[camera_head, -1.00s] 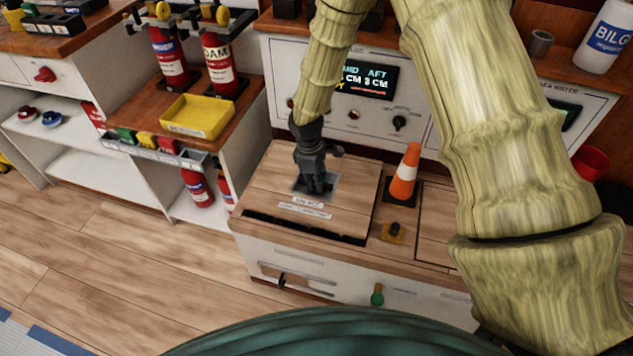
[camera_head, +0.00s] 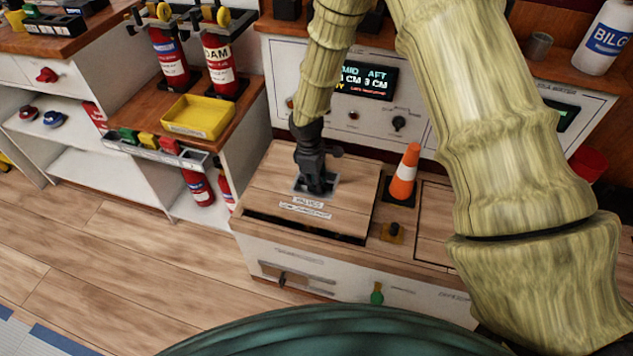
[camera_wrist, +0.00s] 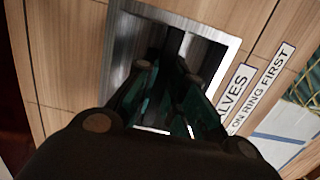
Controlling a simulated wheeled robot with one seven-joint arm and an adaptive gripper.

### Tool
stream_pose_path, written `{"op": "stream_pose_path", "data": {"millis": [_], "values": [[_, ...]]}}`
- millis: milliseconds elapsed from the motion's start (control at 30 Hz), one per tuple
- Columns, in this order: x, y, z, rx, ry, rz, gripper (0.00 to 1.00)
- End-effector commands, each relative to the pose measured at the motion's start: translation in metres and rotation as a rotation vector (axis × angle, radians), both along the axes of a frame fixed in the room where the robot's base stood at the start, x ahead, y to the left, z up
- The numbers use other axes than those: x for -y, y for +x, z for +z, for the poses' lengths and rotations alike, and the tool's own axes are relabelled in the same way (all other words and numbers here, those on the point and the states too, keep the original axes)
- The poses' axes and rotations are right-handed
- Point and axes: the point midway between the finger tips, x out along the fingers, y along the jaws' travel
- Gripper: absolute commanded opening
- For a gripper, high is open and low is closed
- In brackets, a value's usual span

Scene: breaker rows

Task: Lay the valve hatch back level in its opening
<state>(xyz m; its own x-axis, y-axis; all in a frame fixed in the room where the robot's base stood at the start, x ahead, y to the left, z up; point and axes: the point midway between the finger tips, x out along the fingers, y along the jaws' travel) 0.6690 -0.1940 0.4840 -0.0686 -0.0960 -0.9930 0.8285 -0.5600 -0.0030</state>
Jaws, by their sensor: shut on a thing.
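The valve hatch (camera_head: 275,189) is a wood-grain panel on top of the white bench, with white labels near its front edge. A dark gap shows along that front edge, so the hatch does not look flush with its opening (camera_head: 300,230) there. My gripper (camera_head: 315,188) points down into the square metal recess (camera_head: 331,182) in the hatch and is shut on its grip. In the wrist view, my gripper's fingers (camera_wrist: 170,80) reach into the silvery recess (camera_wrist: 222,45), beside the label (camera_wrist: 235,92). The grip itself is hidden by the fingers.
An orange and white cone (camera_head: 405,174) stands close to the right of the hatch. A control panel with a display (camera_head: 368,80) rises behind. A yellow tray (camera_head: 198,117) and extinguishers (camera_head: 222,62) stand left.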

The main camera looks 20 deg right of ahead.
Motion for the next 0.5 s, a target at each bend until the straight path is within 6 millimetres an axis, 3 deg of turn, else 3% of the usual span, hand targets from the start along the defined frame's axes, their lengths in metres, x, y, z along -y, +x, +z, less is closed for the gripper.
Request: {"op": "stream_pose_path", "data": {"millis": [500], "values": [[-0.0001,0.0006,-0.0064,0.001,-0.001,0.0,0.0]]}}
